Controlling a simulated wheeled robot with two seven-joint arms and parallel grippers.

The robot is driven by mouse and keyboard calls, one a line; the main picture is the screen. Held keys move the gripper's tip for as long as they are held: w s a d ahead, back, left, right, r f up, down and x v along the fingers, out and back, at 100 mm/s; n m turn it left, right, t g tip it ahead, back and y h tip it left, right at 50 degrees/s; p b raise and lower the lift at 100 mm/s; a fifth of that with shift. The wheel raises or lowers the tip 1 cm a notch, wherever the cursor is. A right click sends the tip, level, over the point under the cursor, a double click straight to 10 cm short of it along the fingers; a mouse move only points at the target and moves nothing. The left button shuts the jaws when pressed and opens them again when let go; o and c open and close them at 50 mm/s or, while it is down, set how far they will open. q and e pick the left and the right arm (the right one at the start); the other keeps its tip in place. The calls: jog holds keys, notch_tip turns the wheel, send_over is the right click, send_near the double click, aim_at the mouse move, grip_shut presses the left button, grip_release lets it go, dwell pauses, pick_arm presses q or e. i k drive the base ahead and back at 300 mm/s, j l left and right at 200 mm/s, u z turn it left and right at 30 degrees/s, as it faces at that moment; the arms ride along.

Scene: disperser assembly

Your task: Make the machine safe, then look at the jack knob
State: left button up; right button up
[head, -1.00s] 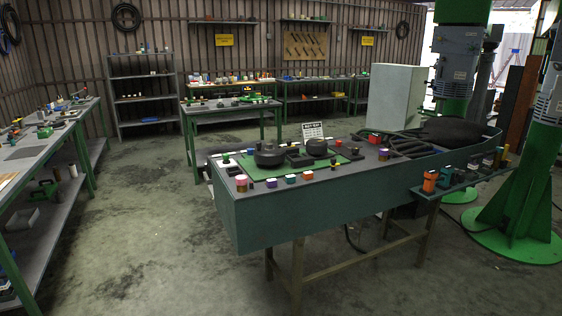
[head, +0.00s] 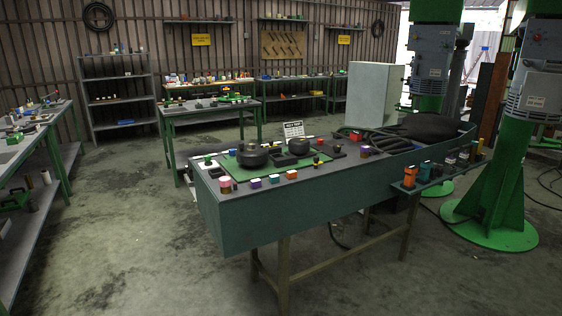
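The machine at the right has a green column and round green foot (head: 492,222), with a grey motor housing (head: 535,95) on it. A small red spot, perhaps a button, shows on the grey box (head: 537,45) above the housing. A second green column with a grey motor (head: 430,55) stands behind it. I cannot make out which part is the jack knob. Neither of my grippers is in view.
A long green-sided bench (head: 300,207) with dark round parts and small coloured blocks stands mid-view. A grey cabinet (head: 375,95) is behind it. A workbench (head: 62,165) is at left, another table (head: 205,108) behind. Floor is clear in front and at left.

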aim_at(336, 149)
jog(key=i+l+z, duration=0.2)
jog(key=i, duration=0.5)
jog(key=i+z, duration=0.2)
jog(key=i, duration=0.5)
jog(key=l, duration=0.1)
